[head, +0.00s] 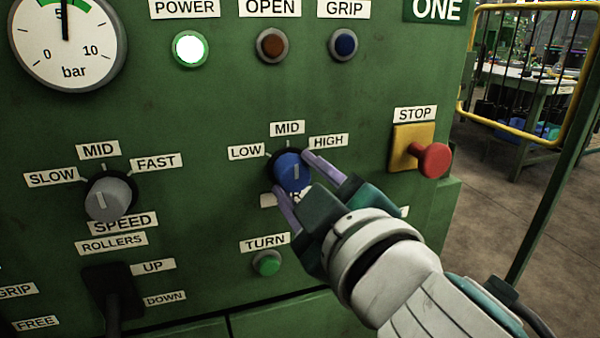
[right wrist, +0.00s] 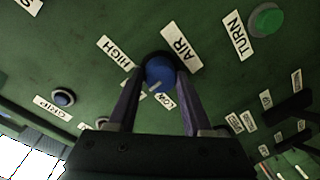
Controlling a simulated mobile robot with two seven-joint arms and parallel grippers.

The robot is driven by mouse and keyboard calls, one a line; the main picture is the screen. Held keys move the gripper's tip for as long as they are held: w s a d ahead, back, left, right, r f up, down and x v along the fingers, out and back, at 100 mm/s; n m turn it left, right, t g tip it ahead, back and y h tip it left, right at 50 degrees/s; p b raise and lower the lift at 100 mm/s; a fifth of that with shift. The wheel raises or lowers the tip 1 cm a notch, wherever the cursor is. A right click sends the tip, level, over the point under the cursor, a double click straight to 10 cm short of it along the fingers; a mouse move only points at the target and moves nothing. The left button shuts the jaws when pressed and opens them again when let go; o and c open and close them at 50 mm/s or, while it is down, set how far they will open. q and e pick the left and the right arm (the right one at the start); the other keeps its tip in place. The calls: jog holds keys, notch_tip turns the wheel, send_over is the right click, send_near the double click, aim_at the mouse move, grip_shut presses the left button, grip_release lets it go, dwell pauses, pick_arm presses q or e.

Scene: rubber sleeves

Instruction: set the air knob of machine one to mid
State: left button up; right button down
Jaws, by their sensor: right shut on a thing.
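The blue air knob (head: 292,171) is on the green panel of machine one, with LOW, MID and HIGH labels around it. Its white line stands about upright in the head view, roughly toward the MID label (head: 287,128). My right gripper (head: 294,173) is shut on the knob, one finger on its upper right side and one on its lower left. The AIR label is partly hidden by my fingers in the head view. My left gripper is not in view.
The grey speed knob (head: 108,199) and the rollers lever (head: 110,290) are to the left. The green turn button (head: 267,263) is just below my gripper. The red stop button (head: 432,160) sticks out at the right. The power lamp (head: 190,48) is lit.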

jog(key=shift+c, duration=1.6)
grip_release()
jog(key=shift+s, duration=0.1)
jog(key=shift+s+d, duration=0.15)
jog(key=shift+s, duration=0.1)
jog(key=p+v, duration=0.1)
jog(key=v, duration=0.8)
jog(key=shift+p, duration=0.3)
